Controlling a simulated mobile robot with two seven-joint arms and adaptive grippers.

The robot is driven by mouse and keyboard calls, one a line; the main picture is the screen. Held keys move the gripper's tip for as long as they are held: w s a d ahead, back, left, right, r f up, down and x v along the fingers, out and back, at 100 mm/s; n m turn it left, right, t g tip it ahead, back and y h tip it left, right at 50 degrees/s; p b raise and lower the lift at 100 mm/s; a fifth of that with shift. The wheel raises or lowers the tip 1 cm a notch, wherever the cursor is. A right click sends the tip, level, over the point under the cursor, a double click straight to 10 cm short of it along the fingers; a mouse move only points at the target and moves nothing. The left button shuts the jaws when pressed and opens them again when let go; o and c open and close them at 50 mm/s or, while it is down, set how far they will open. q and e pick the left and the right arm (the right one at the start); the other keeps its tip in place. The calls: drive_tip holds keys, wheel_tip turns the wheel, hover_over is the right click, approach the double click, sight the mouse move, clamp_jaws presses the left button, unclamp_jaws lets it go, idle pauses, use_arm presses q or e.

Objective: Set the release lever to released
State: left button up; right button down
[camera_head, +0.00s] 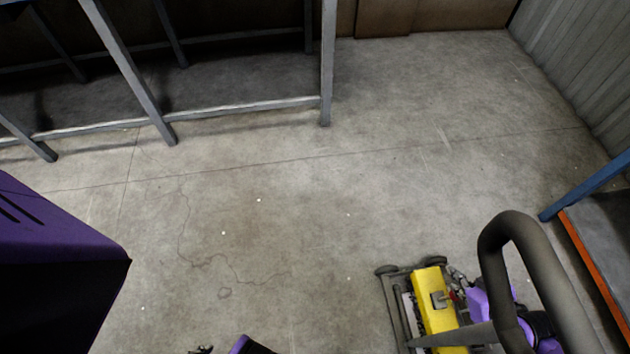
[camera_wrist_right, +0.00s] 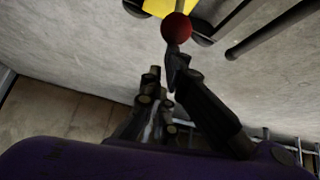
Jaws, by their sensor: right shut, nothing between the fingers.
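The release lever shows as a red ball knob (camera_wrist_right: 176,28) at the top of the right wrist view, in front of a yellow body. In the head view the small red knob (camera_head: 452,295) sits at the right side of the yellow drum blaster (camera_head: 432,305). My right gripper (camera_head: 459,280) is close beside the knob. In the wrist view my right gripper (camera_wrist_right: 164,72) is shut and empty, with one dark fingertip just below the knob; contact is unclear. The lever's stem is mostly hidden. A small dark part, perhaps my left gripper (camera_head: 202,349), shows at the bottom edge.
A rack with grey legs (camera_head: 326,70) stands at the back left. A blue and orange rack (camera_head: 595,270) is at the right edge. The middle floor is clear.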

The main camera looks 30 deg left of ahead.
sight(454, 300)
drive_tip(key=shift+s+d, duration=0.45)
drive_tip(key=shift+s, duration=0.2)
drive_tip(key=shift+s+d, duration=0.4)
drive_tip(key=shift+s, duration=0.2)
drive_tip(key=s+d, duration=0.2)
drive_tip(key=s, duration=0.1)
drive_tip(key=shift+s+d+f+b, duration=0.1)
drive_tip(key=shift+f+b, duration=0.3)
use_arm(q)
drive_tip(key=shift+w+d+f, duration=0.2)
drive_tip(key=shift+w+f, duration=0.25)
drive_tip(key=shift+f, duration=0.1)
use_arm(e)
drive_tip(key=shift+s+d+f, duration=0.25)
drive_tip(key=shift+s+d, duration=0.3)
drive_tip(key=shift+s, duration=0.1)
use_arm(q)
drive_tip(key=shift+s, duration=0.1)
